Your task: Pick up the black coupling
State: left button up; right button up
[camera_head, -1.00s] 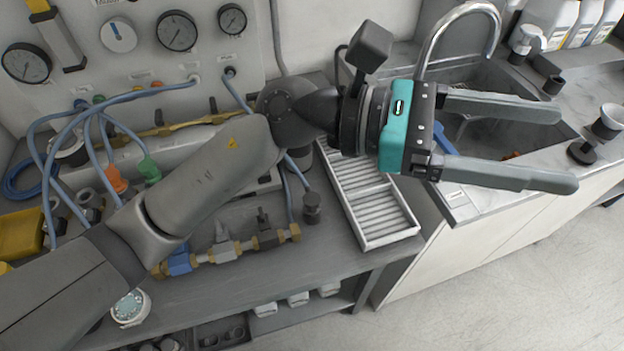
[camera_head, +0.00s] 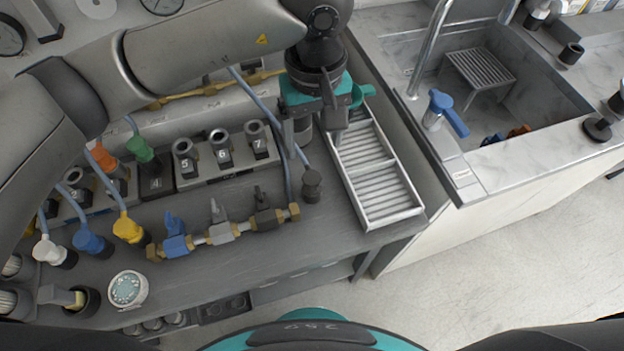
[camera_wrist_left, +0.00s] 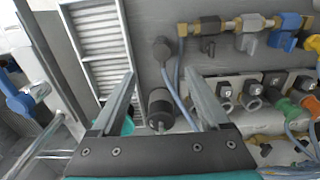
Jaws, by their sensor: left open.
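The black coupling (camera_head: 312,184) stands on the grey bench at the end of a blue-grey hose, left of the white slatted tray. It also shows in the left wrist view (camera_wrist_left: 161,48), just beyond the fingertips and between their lines. My left gripper (camera_head: 314,135) points down above the bench, behind the coupling in the head view. In the left wrist view the gripper (camera_wrist_left: 161,75) has its fingers spread and empty. A dark cylinder (camera_wrist_left: 160,108) shows between the fingers, nearer the palm. My right gripper is not in view.
The white slatted tray (camera_head: 373,180) lies right of the coupling. A valve manifold (camera_head: 222,233) lies to its left, with numbered sockets (camera_head: 221,158) behind. A green cup (camera_head: 362,93) is beside my gripper. The sink (camera_head: 500,75) is farther right. Bare bench lies in front of the coupling.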

aim_at(312, 177)
pick_arm(q)
notch_tip(312, 177, down, 7)
jog(key=shift+r, duration=0.15)
jog(key=shift+s+a+f+b, duration=0.1)
jog(key=shift+f+b, duration=0.15)
jog(key=shift+f, duration=1.1)
jog(key=shift+a+f+b, duration=0.1)
jog(key=shift+f+b, duration=0.1)
jog(key=shift+f, duration=1.1)
jog(key=shift+c, duration=0.2)
grip_shut()
